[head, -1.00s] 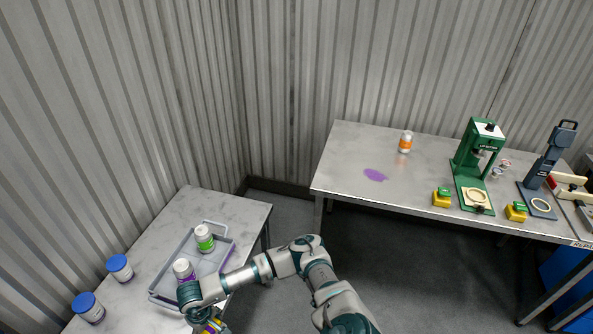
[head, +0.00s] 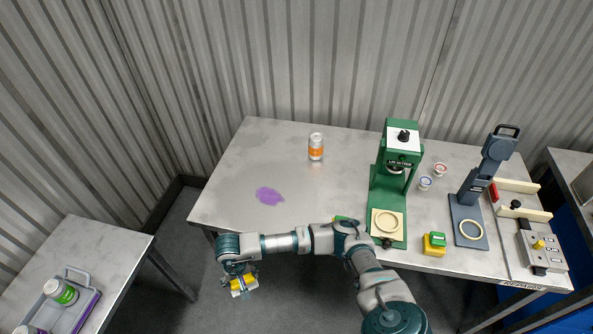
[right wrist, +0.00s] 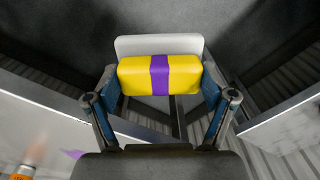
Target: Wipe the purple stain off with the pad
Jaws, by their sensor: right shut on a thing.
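The purple stain (head: 270,196) is a flat irregular patch on the left part of the grey workbench (head: 235,165). A bit of it shows blurred at the lower left of the right wrist view (right wrist: 75,153). My right gripper (head: 240,281) is shut on the pad (head: 244,289), a yellow block with a purple band and a pale backing. The pad fills the space between the fingers in the right wrist view (right wrist: 133,76). It hangs over the floor, in front of the bench's left front edge and apart from the stain. My left gripper is out of view.
An orange-and-white bottle (head: 316,147) stands behind the stain. A green press (head: 387,190), a yellow-green block (head: 434,244) and a dark seamer (head: 481,190) stand to the right. A side table (head: 100,243) with a tray of bottles (head: 85,307) is at lower left.

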